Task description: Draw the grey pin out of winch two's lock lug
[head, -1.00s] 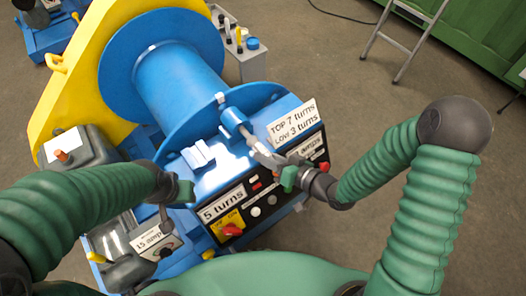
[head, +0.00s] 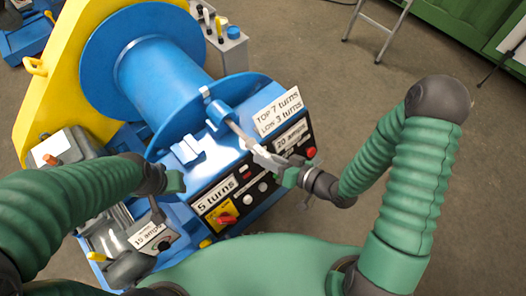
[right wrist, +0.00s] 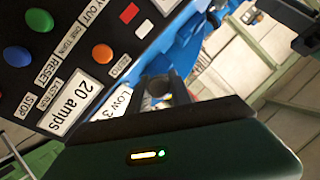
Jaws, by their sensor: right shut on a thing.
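The blue winch drum (head: 170,80) fills the upper left of the head view. The blue lock lug (head: 219,111) stands at the drum's flange. The grey pin (head: 238,131) runs from the lug down to my right gripper (head: 265,158), with a length of its shaft bare between them. Whether its far end is still inside the lug I cannot tell. My right gripper is shut on the pin's near end; its dark fingers show in the right wrist view (right wrist: 163,88). My left gripper (head: 174,182) is beside the control box, its fingertips unclear.
The control panel (head: 255,185) with buttons and a red switch lies just below my right gripper. A "TOP 7 turns, LOW 3 turns" card (head: 278,110) stands close by. A grey box with handles (head: 222,45) is behind.

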